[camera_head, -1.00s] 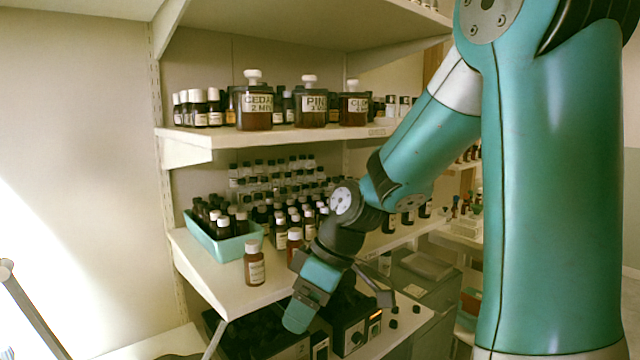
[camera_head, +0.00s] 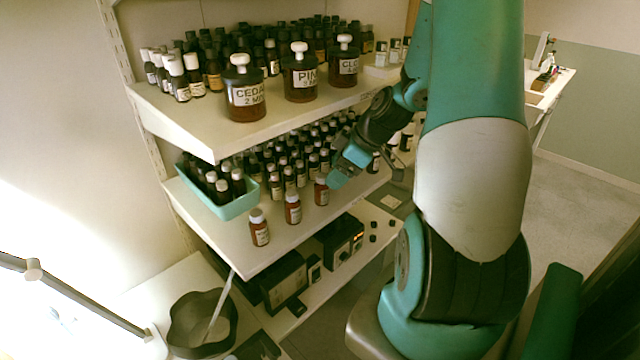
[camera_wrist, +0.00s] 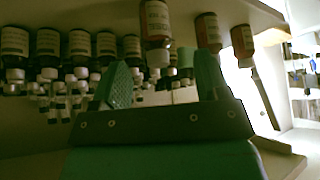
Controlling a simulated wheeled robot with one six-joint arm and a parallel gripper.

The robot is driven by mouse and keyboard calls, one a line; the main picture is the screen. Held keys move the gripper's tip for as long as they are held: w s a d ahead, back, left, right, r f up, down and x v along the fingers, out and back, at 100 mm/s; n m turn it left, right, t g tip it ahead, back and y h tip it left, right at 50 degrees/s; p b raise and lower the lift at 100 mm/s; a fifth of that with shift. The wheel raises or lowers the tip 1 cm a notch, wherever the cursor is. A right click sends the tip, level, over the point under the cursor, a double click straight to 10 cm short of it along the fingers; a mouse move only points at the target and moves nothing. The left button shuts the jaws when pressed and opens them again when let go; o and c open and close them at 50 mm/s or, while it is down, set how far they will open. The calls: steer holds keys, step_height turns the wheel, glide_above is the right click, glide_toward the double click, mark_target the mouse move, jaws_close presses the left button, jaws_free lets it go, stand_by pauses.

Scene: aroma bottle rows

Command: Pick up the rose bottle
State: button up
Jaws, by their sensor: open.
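Three brown bottles with white caps stand in a front row on the middle shelf: a left one (camera_head: 259,228), a middle one (camera_head: 292,208) and a right one (camera_head: 321,190). Their labels are too small to read, so I cannot tell which is rose. My gripper (camera_head: 336,178) is close beside the right bottle. In the wrist view, which appears upside down, my gripper (camera_wrist: 162,82) is open and empty. One orange-brown bottle (camera_wrist: 156,22) shows beyond the gap between the fingers, with two more (camera_wrist: 208,32) (camera_wrist: 242,42) to the right.
Dense rows of dark bottles (camera_head: 290,172) stand behind the front row. A teal tray (camera_head: 232,210) of bottles sits at the shelf's left. The upper shelf (camera_head: 190,122) holds large jars (camera_head: 246,95) above. Black devices (camera_head: 342,240) are on the lower shelf.

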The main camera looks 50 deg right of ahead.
mark_target(322, 187)
steer(key=shift+p+x, duration=1.55)
steer(key=shift+x, duration=1.85)
steer(key=shift+w+d, duration=0.1)
steer(key=shift+d, duration=0.05)
steer(key=c, duration=1)
